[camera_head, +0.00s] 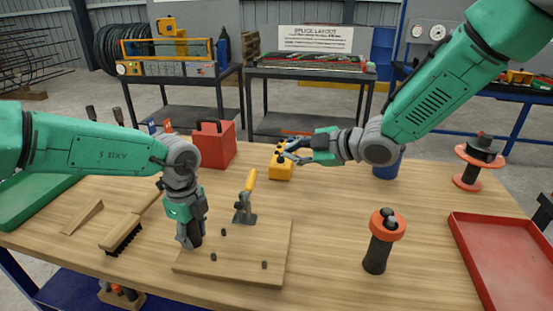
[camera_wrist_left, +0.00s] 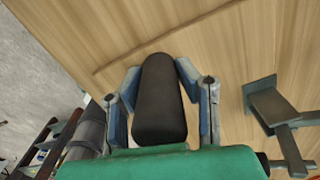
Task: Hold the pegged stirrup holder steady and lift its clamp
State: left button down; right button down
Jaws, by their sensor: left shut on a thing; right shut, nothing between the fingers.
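The pegged stirrup holder is a flat wooden board (camera_head: 245,262) with several short dark pegs on the table. Its metal clamp (camera_head: 243,212) stands at the board's back edge, with its yellow handle (camera_head: 250,180) pointing up and tilted slightly right. My left gripper (camera_head: 191,240) points down at the board's left side. In the left wrist view it (camera_wrist_left: 160,105) is shut on a black rounded grip (camera_wrist_left: 160,90), with the grey clamp (camera_wrist_left: 275,105) to the right. My right gripper (camera_head: 292,151) is shut and empty, above and behind the clamp, apart from its handle.
A yellow block (camera_head: 281,165) is by my right gripper. A red box (camera_head: 214,145) stands behind, and a brush (camera_head: 122,235) lies left. An orange-topped black cylinder (camera_head: 381,240) and red tray (camera_head: 500,260) are right. Table between board and cylinder is clear.

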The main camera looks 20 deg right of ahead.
dwell(0.4)
pick_arm(q)
jog(key=c, duration=1.1)
grip_release()
jog(key=shift+r, duration=0.1)
